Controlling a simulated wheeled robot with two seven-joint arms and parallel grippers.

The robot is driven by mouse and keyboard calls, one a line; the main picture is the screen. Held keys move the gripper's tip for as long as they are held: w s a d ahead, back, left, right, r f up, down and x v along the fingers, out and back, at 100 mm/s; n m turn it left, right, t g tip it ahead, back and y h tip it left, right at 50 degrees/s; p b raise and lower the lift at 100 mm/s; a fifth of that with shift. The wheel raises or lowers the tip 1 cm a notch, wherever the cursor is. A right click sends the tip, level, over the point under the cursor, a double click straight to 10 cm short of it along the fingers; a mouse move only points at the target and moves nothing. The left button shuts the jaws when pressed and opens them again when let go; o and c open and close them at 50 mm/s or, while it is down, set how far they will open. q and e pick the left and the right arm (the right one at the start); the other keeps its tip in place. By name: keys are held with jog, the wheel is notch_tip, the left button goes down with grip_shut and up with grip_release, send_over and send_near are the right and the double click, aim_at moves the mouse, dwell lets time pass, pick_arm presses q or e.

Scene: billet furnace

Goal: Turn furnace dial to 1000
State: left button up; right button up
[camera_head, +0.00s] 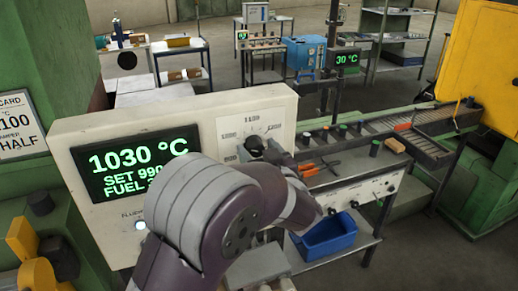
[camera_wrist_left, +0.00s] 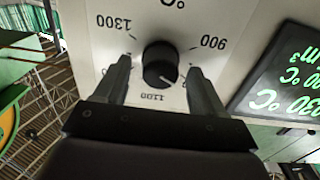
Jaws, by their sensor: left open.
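The black furnace dial (camera_wrist_left: 161,66) sits on a white scale plate in the left wrist view, where the numbers appear upside down. 1300, 1100 and 900 are readable; the area between 1100 and 900 is partly covered by a finger. A pale mark on the dial points to lower right, between 1100 and 900. My left gripper (camera_wrist_left: 159,64) is open, with one finger on each side of the dial; contact is unclear. In the head view, my left gripper (camera_head: 264,151) covers much of the dial. The display (camera_head: 140,163) reads 1030 °C, SET 990. My right gripper is not visible.
The white control panel (camera_head: 75,130) stands close in front. A bench to its right holds tools and a blue bin (camera_head: 328,236). A yellow machine (camera_head: 487,60) stands at the right, and a green column (camera_head: 45,45) at the left.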

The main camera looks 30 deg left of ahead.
pick_arm(q)
jog(key=c, duration=1)
jog(key=shift+r+p, duration=0.2)
jog(key=shift+p, duration=0.3)
jog(key=shift+c, duration=0.2)
jog(key=shift+f+m, duration=0.15)
jog(key=shift+m, duration=0.25)
jog(key=o, duration=1)
jog(key=shift+o, duration=0.2)
jog(key=shift+s+d+f+b, duration=0.1)
jog(key=shift+d+b, duration=0.15)
jog(key=shift+b, duration=0.05)
jog(key=b+v, duration=0.4)
jog(key=v, duration=0.8)
jog(key=shift+b, duration=0.3)
